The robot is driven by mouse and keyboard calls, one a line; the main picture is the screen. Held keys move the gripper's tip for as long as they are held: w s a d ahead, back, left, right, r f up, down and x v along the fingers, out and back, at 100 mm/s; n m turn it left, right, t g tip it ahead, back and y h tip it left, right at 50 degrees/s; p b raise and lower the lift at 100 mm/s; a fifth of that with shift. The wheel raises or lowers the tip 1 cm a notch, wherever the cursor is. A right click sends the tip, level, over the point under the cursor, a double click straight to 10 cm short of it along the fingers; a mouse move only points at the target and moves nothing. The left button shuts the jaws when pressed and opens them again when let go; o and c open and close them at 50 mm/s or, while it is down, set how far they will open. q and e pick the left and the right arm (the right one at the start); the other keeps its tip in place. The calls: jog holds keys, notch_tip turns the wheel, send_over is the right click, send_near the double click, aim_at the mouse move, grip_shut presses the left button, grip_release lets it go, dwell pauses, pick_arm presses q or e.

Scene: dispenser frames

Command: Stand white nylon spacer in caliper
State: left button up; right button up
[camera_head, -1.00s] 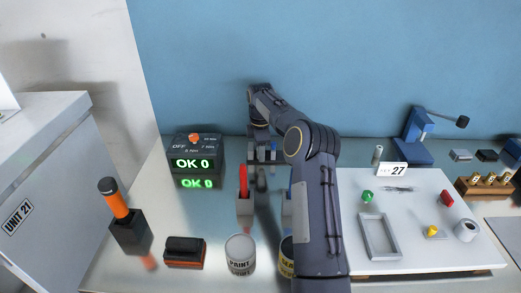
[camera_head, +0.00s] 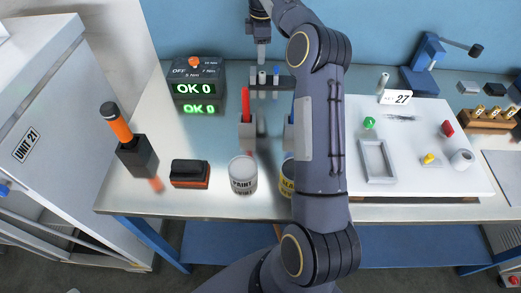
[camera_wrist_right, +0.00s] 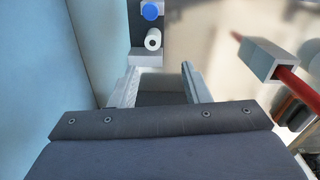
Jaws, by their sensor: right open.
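A small white hollow cylinder, which looks like the white nylon spacer (camera_wrist_right: 153,39), stands upright in the wrist view beside a blue-topped piece. In the head view the spacer (camera_head: 262,77) stands in a dark rack (camera_head: 287,83) at the back of the bench. My right gripper (camera_head: 262,56) points down just over the left part of this rack. In the right wrist view its two fingers (camera_wrist_right: 160,84) are apart, with the spacer beyond their tips and nothing clearly held. I cannot pick out the caliper with certainty; a thin grey tool (camera_head: 402,118) lies on the white board. My left gripper is out of view.
A blue-topped piece (camera_wrist_right: 151,11) stands close to the spacer. A grey holder with a red stick (camera_head: 246,105) stands in front of the rack. A paint can (camera_head: 243,175) and a black-and-orange block (camera_head: 190,173) are near the front edge. The white board (camera_head: 440,170) is at right.

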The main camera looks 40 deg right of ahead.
jog(key=s+a+r+m+t+y, duration=0.1)
jog(key=s+a+r+m+t, duration=0.2)
jog(key=s+a, duration=0.45)
jog(key=s+a+r+m, duration=0.3)
jog(key=s+a+r, duration=0.3)
jog(key=s, duration=0.2)
jog(key=s+a+f+m+t+y, duration=0.1)
jog(key=s+a+f+m, duration=0.2)
jog(key=s, duration=0.6)
jog(key=s+a+f+m+t+y, duration=0.1)
jog(key=s+a+f+m, duration=0.3)
jog(key=s+a+f, duration=0.3)
jog(key=s+a, duration=0.2)
jog(key=a, duration=0.1)
jog(key=shift+s+a+y, duration=0.2)
jog(key=shift+s+y, duration=0.15)
jog(key=shift+y, duration=0.05)
jog(key=shift+s+f, duration=0.1)
